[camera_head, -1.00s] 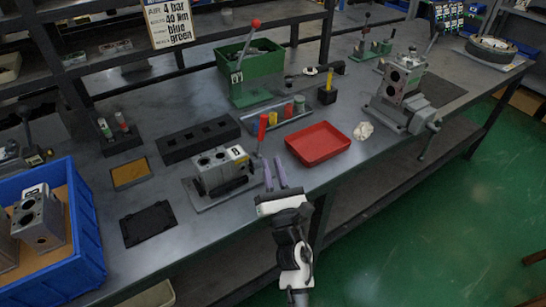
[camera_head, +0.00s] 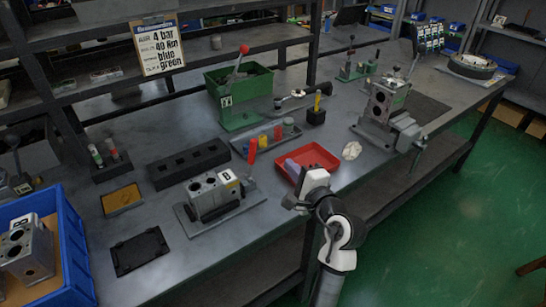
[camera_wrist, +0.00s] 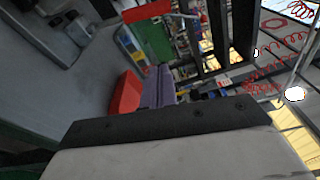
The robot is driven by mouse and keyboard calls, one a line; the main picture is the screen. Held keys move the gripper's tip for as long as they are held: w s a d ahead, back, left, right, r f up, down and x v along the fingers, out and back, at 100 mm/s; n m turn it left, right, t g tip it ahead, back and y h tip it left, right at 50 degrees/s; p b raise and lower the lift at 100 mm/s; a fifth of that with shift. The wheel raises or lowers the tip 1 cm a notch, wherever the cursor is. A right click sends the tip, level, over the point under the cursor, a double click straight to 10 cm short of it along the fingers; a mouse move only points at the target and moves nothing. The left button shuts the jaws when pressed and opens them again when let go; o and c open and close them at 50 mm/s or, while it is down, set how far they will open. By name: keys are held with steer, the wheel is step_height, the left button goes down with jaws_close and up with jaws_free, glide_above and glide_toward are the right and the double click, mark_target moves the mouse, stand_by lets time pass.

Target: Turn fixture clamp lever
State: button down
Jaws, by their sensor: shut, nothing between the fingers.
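The fixture (camera_head: 222,212) is a grey plate near the bench's front edge, holding a grey valve block (camera_head: 203,188) with a white label. Its clamp lever (camera_head: 252,150) has a red handle and stands nearly upright at the right end of the fixture. My gripper (camera_head: 291,167) is shut and empty. Its purple-grey fingers appear in front of the left part of the red tray, to the right of the lever and apart from it. The fingers (camera_wrist: 158,88) also show in the wrist view, beside a red shape that I cannot identify for sure.
The red tray (camera_head: 322,158) lies right of the lever. A second vise-like fixture (camera_head: 385,125) stands to the right. A blue crate (camera_head: 75,245) is at left.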

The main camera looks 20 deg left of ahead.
mark_target(251, 160)
steer(key=p+x, duration=0.3)
steer(key=x, duration=0.7)
steer(key=s, duration=0.1)
steer(key=s+a+p, duration=0.1)
steer(key=s+r, duration=0.1)
steer(key=shift+s+a, duration=0.35)
steer(key=shift+s, duration=0.05)
steer(key=shift+s, duration=0.1)
steer(key=shift+s+a+r+n, duration=0.2)
steer(key=shift+s+a+n, duration=0.2)
steer(key=shift+n, duration=0.4)
